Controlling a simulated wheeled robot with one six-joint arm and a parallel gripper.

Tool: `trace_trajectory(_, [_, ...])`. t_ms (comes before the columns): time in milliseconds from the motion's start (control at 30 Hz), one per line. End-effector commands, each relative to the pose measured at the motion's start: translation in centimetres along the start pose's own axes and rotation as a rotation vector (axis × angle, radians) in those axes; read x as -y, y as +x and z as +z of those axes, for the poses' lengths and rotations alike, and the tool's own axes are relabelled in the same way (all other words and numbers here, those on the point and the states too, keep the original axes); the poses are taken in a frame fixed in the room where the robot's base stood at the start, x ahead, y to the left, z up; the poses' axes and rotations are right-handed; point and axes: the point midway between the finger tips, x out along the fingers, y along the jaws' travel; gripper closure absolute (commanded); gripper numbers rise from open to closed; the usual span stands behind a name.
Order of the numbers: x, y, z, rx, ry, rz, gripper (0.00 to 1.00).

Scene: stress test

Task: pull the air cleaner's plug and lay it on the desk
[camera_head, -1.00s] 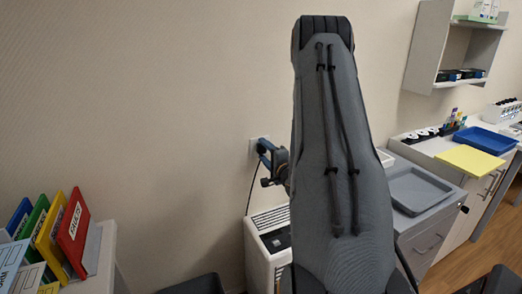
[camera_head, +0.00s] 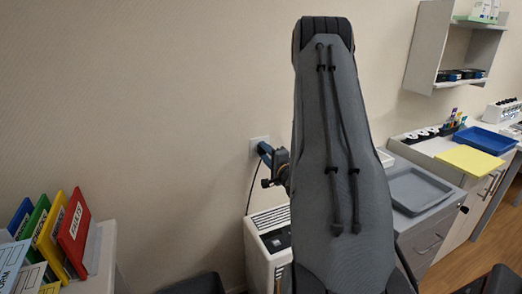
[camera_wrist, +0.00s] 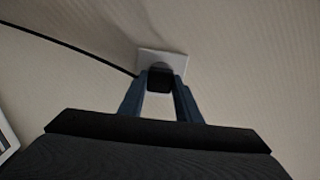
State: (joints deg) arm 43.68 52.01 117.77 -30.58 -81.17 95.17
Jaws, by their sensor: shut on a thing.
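The air cleaner (camera_head: 264,262) is a white box with a dark panel and slatted top, standing against the wall, partly behind my arm. Its black plug (camera_wrist: 159,80) is between the blue fingers of my gripper (camera_wrist: 158,92), which is shut on it. The plug is in front of the white wall socket (camera_wrist: 172,61); I cannot tell whether its pins are still in the socket. In the head view my gripper (camera_head: 265,151) is at the wall socket (camera_head: 256,144), and the black cord (camera_head: 250,192) hangs down toward the air cleaner.
A table end (camera_head: 104,272) at the left carries several coloured folders (camera_head: 72,228). At the right a grey tray (camera_head: 420,190) sits on a cabinet, beside a counter with a yellow pad (camera_head: 470,159) and blue tray (camera_head: 486,140). My arm hides the middle.

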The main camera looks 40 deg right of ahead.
Motion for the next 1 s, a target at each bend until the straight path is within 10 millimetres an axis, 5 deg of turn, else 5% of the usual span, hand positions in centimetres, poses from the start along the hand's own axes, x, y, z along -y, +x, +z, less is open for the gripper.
trace_trajectory(1000, [0.1,-3.7,0.0,0.0,-0.001,0.0,1.0])
